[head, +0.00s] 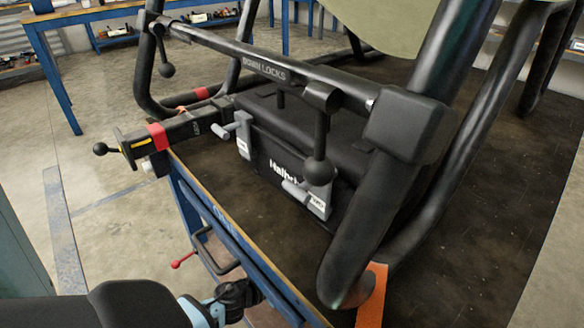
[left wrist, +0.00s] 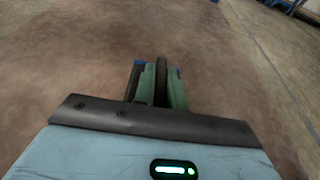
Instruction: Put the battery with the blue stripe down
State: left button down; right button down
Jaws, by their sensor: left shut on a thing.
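In the left wrist view my left gripper (left wrist: 161,85) is shut, with its green fingers around a dark upright bar. I take this to be part of the battery with the blue stripe (left wrist: 162,68); small blue patches show on both sides of the fingers. Most of the held thing is hidden. In the head view my arm comes in at the bottom left, beside the bench; the fingers and their load cannot be made out there. My right gripper is in neither view.
A black tubular drone frame (head: 345,250) stands on a dark-topped blue workbench (head: 490,250), with a black lettered box (head: 300,130) inside it. A folded arm with a red band (head: 157,137) juts left over the bench edge. Concrete floor (head: 110,225) is open to the left.

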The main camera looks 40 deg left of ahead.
pick_arm(q)
jog(key=shift+w+r, duration=0.1)
jog(key=shift+r, duration=0.1)
jog(key=shift+f, duration=0.15)
jog(key=c, duration=1.8)
grip_release()
jog(key=shift+f, duration=0.15)
jog(key=o, duration=0.3)
jog(key=shift+o, duration=0.2)
jog(key=shift+s+r, duration=0.25)
jog(key=shift+s, duration=0.1)
jog(key=d+p+v, duration=0.1)
jog(key=p+v, duration=0.1)
jog(key=v, duration=0.9)
jog(key=shift+s+a, duration=0.25)
jog(key=shift+a, duration=0.25)
jog(key=shift+r, duration=0.1)
